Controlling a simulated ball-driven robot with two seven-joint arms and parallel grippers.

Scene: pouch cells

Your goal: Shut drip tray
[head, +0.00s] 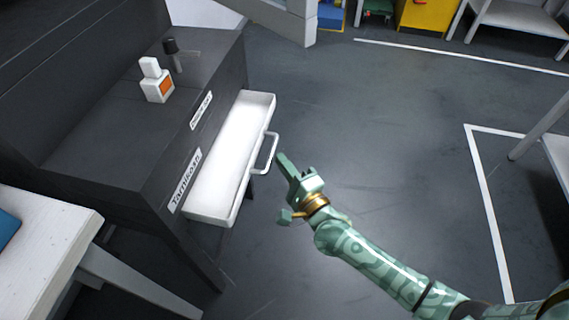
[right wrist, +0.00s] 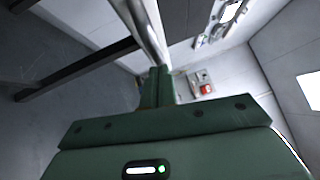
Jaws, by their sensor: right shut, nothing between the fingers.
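The white drip tray (head: 232,150) is pulled out of the front of the dark machine (head: 110,130). Its white bar handle (head: 268,152) faces right, toward my right arm. My right gripper (head: 283,160) is shut and empty, with its fingertips just to the right of the handle. In the right wrist view the shut fingers (right wrist: 156,85) point at a pale bar (right wrist: 143,30), which looks like part of the tray or handle. I cannot tell whether they touch it. My left gripper is not in view.
A white bottle with an orange label (head: 157,82) and a dark knobbed part (head: 172,50) are on top of the machine. A white table (head: 50,235) stands at the lower left. The grey floor (head: 370,130) right of the tray is clear.

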